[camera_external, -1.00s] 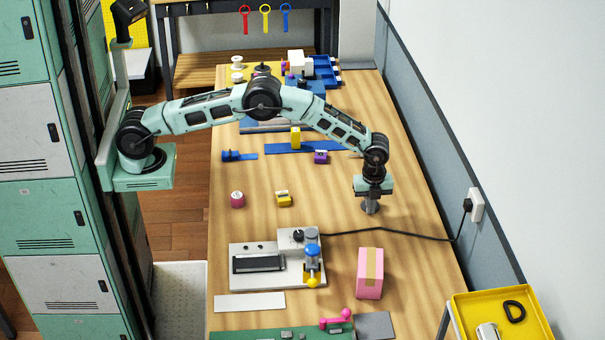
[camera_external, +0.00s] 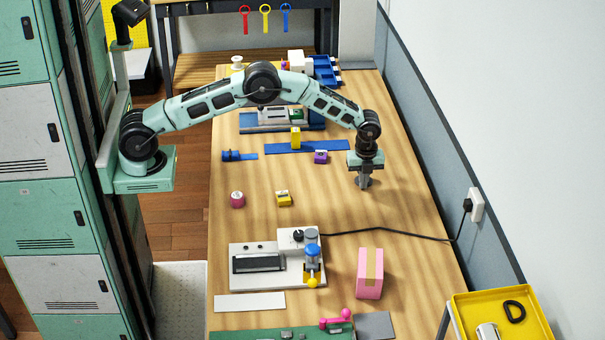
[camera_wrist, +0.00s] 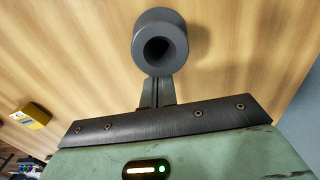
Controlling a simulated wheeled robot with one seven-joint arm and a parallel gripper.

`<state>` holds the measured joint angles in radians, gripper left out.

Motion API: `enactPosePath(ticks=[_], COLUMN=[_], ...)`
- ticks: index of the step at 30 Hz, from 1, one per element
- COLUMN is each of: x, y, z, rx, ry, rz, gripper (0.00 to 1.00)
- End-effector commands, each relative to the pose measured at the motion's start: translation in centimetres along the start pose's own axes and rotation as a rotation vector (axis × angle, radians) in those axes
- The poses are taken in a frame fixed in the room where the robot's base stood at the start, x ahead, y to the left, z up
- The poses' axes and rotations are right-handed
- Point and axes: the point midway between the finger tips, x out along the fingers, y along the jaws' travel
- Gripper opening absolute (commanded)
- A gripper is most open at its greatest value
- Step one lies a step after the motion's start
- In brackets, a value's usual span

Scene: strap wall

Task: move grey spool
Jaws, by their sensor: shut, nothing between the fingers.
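The grey spool (camera_wrist: 160,42) shows at the top of the wrist view, its round end and dark bore facing the camera and a shadow on the wood to its right. My gripper (camera_wrist: 157,88) has its narrow fingers together just below the spool in that picture. Whether they touch it is not clear. In the external view my gripper (camera_external: 363,184) points down low over the right part of the wooden table. The spool cannot be told apart from the dark fingers there.
A yellow block (camera_external: 283,198) and a pink spool (camera_external: 237,199) lie to the left. A purple block (camera_external: 320,157) and a blue strap (camera_external: 275,149) are behind left. A grey device (camera_external: 265,263) and a pink box (camera_external: 370,273) stand in front. The wall (camera_external: 440,140) borders the right.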

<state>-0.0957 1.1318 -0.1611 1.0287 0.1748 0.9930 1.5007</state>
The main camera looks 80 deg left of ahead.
Motion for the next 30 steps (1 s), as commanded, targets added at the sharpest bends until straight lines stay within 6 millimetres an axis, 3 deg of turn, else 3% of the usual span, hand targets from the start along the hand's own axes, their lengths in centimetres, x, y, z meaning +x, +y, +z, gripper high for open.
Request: enactPosePath(ticks=[7, 18, 24, 30], x=[0.0, -7.8, -9.7, -10.0], y=[0.0, -0.1, 0.0, 0.0], z=[-4.1, -3.7, -3.7, -3.7], rx=[0.006, 0.001, 0.001, 0.001], ry=[0.001, 0.000, 0.000, 0.000], rz=[0.000, -0.003, -0.001, 0.000], gripper=[0.00, 0.00, 0.00, 0.00])
